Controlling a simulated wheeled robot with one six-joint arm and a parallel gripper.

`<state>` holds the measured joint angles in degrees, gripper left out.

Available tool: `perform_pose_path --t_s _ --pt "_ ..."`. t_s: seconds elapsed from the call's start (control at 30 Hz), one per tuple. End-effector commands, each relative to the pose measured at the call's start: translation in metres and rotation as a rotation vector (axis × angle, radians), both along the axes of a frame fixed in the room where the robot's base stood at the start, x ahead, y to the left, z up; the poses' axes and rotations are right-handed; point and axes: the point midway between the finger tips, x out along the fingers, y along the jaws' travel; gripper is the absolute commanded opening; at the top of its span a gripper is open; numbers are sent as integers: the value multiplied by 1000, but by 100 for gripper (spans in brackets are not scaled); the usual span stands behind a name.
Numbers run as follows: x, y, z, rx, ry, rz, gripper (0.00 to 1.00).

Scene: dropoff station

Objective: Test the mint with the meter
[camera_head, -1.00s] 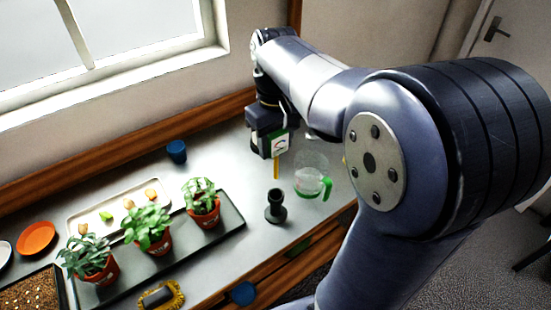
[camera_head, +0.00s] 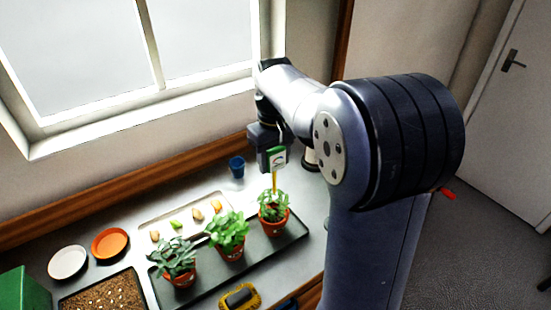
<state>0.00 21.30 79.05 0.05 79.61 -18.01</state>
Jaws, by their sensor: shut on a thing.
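My gripper (camera_head: 267,157) is shut on the meter (camera_head: 277,158), which has a green and white head with a small dial. Its yellow probe points down, and its lower end overlaps the leaves of the right potted plant (camera_head: 273,206); I cannot tell whether it is in the soil. A bright green, leafy plant (camera_head: 228,229) stands in the middle, and a darker, broad-leaved plant (camera_head: 177,257) stands at the left. All three are in terracotta pots with small labels, too small to read, so I cannot tell which is the mint.
The pots stand on a dark tray (camera_head: 203,286). Behind it are a pale tray (camera_head: 152,220) with several small pieces, a blue cup (camera_head: 237,167), an orange plate (camera_head: 110,244) and a white plate (camera_head: 68,262). A yellow-and-dark item (camera_head: 240,297) lies in front.

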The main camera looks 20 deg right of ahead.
Motion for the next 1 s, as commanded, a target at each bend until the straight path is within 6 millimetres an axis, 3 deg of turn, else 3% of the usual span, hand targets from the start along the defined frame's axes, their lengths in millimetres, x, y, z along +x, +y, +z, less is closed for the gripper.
perform_pose_path --t_s 0.27,0.7,1.0 --pt "2 0 -13 0 -1 0 23" --pt "1 0 -56 0 -1 0 23" --pt "1 0 -60 0 -1 0 23"
